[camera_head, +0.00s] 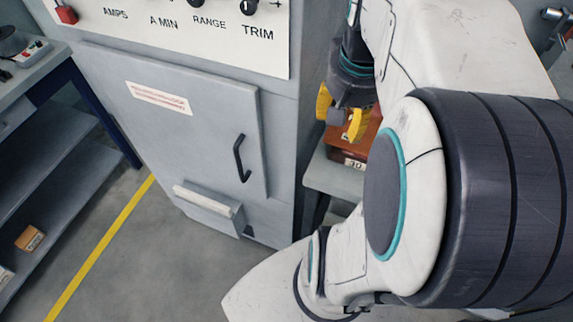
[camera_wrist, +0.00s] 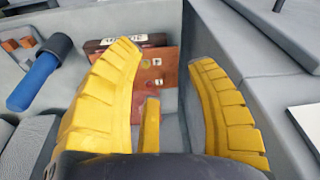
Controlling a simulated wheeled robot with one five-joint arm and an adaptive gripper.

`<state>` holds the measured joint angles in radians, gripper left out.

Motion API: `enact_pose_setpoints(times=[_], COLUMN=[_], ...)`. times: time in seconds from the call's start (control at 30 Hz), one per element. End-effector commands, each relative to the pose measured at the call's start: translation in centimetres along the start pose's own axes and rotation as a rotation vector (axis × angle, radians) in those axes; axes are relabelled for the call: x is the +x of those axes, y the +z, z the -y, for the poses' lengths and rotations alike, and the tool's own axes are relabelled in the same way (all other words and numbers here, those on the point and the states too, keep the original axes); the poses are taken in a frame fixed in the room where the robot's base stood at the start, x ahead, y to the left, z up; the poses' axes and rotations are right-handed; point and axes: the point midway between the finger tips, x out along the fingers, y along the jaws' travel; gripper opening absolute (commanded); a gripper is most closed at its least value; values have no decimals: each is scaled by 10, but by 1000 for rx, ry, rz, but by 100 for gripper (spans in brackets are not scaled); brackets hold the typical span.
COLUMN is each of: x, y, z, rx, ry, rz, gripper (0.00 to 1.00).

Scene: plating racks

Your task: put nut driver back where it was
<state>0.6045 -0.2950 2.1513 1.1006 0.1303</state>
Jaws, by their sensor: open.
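My gripper (camera_head: 338,126) hangs beside the grey cabinet in the head view, its yellow fingers pointing down over a reddish-brown box. In the wrist view my gripper (camera_wrist: 164,55) has its two large fingers spread apart, with nothing clearly held. A narrow yellow piece stands between them low in the picture; I cannot tell whether it is a third finger. A blue-handled tool with a dark end (camera_wrist: 38,82) lies left of the fingers in the wrist view, apart from them. I cannot tell whether it is the nut driver. I cannot make out a nut driver in the head view.
The reddish-brown box (camera_wrist: 168,73) with a label lies below the fingers; it also shows in the head view (camera_head: 370,133). The grey cabinet (camera_head: 185,130) with a black handle stands left of my arm. A shelf rack (camera_head: 60,185) is at far left. Floor between is clear.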

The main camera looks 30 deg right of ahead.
Motion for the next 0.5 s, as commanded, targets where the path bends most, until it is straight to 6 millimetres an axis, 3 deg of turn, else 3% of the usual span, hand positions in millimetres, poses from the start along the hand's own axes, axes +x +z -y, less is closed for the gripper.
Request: enact_pose_setpoints(times=[0.03,0.2,0.5], x=[1,7,17], y=[12,48,98], z=[16,52,81], rx=[-89,-334,-630], ry=[-17,-68,-142], rz=[-16,-63,-121], gripper=[51,51,51])
